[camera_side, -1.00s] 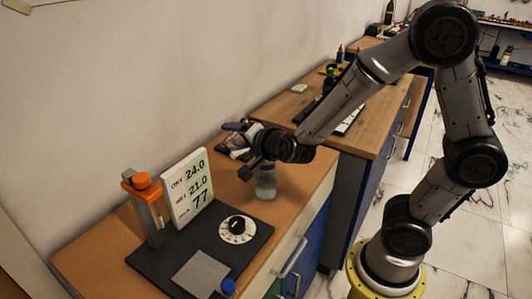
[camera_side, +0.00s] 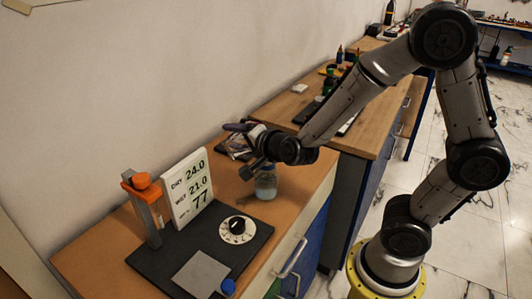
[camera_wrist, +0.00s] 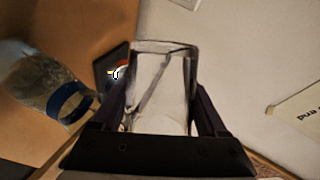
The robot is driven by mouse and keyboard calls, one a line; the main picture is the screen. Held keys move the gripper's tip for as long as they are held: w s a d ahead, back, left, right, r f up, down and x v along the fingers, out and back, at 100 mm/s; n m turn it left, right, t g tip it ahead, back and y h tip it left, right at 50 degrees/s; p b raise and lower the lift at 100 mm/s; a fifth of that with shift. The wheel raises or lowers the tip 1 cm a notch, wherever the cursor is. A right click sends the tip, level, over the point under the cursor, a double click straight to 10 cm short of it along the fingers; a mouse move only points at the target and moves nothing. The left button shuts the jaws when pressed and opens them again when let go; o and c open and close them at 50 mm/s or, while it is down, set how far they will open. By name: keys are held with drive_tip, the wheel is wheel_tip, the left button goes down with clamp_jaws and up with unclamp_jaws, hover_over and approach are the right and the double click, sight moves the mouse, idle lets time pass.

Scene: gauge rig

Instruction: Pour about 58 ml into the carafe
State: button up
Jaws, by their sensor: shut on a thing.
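A clear vessel, which I take for the carafe (camera_side: 266,186), stands upright on the wooden bench top in the side view, with pale bluish content low in it. My gripper (camera_side: 243,149) is just above and to the left of it, rolled over on its side. In the wrist view my gripper (camera_wrist: 162,105) is shut on a clear glass container (camera_wrist: 160,85), which lies tipped over. A clear vessel with a blue ring (camera_wrist: 45,85), probably the carafe, shows at the left. I cannot tell the level in the held container or whether liquid is flowing.
A black base plate (camera_side: 256,236) carries a white dial (camera_side: 237,229), a grey square plate (camera_side: 199,273) and a blue-capped part (camera_side: 228,287). A display card (camera_side: 187,190) and an orange-topped post (camera_side: 143,200) stand at its back. The wall is close behind the bench.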

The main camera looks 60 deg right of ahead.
drive_tip(key=shift+s+d+f, duration=0.1)
drive_tip(key=shift+s+d, duration=0.1)
idle(0.5)
drive_tip(key=shift+w+a+m+t+y, duration=0.2)
drive_tip(key=shift+m+t+y, duration=0.1)
drive_tip(key=shift+m, duration=0.2)
drive_tip(key=shift+d+r+m+t+y, duration=0.15)
drive_tip(key=shift+r+m+t+y, duration=0.2)
drive_tip(key=shift+r+m, duration=0.35)
idle(1.0)
drive_tip(key=shift+f, duration=0.15)
drive_tip(key=shift+w+a+f+n+g+h, duration=0.2)
drive_tip(key=shift+a+f+n+g+h, duration=0.25)
drive_tip(key=shift+a+f+n, duration=0.35)
drive_tip(key=shift+d+r, duration=0.15)
drive_tip(key=shift+d, duration=0.1)
drive_tip(key=shift+r+n, duration=0.1)
drive_tip(key=shift+n, duration=0.2)
